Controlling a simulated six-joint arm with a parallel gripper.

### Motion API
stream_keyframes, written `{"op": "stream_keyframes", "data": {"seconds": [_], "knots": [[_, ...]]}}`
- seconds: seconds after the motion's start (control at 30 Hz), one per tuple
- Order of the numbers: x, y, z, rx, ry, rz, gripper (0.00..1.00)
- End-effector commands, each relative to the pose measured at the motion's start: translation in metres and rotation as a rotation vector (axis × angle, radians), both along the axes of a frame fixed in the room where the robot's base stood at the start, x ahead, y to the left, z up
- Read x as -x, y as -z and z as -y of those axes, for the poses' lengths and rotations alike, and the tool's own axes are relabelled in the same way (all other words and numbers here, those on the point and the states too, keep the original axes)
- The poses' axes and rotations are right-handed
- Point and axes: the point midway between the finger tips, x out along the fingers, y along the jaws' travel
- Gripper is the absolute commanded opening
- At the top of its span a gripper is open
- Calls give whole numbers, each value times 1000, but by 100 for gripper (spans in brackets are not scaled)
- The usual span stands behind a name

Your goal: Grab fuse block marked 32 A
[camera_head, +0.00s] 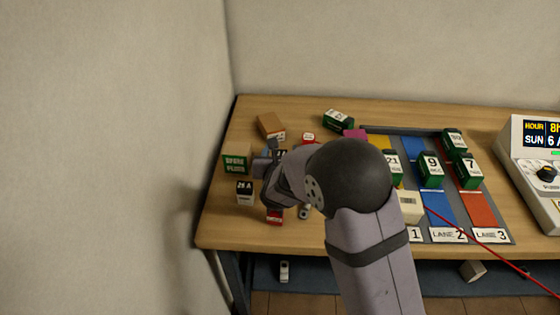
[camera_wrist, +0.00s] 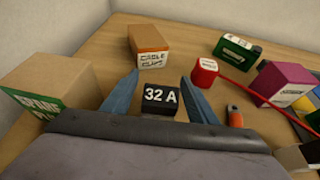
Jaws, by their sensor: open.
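The black fuse block marked 32 A (camera_wrist: 160,98) stands on the wooden table in the wrist view, its white label legible. My gripper (camera_wrist: 160,79) is open, with one blue finger on either side of the block. The palm edge hides the block's lower part. I cannot tell whether either finger touches it. In the head view my gripper (camera_head: 267,162) is over the left part of the table, and I cannot make out the 32 A block there. Another dark block with a white label (camera_head: 245,192), seemingly marked 26 A or 20 A, stands at front left of my gripper.
A carton with a green label (camera_wrist: 50,82) stands close left of my gripper. A tray with coloured lanes (camera_head: 440,235) lies to the right.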

Motion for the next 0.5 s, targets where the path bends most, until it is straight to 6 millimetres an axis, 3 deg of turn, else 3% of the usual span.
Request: {"op": "stream_keyframes", "data": {"seconds": [0.17,0.37,0.5], "knots": [[0,0,0,0,0,0,53],[0,0,0,0,0,0,8],[0,-1,0,0,-1,1,7]]}}
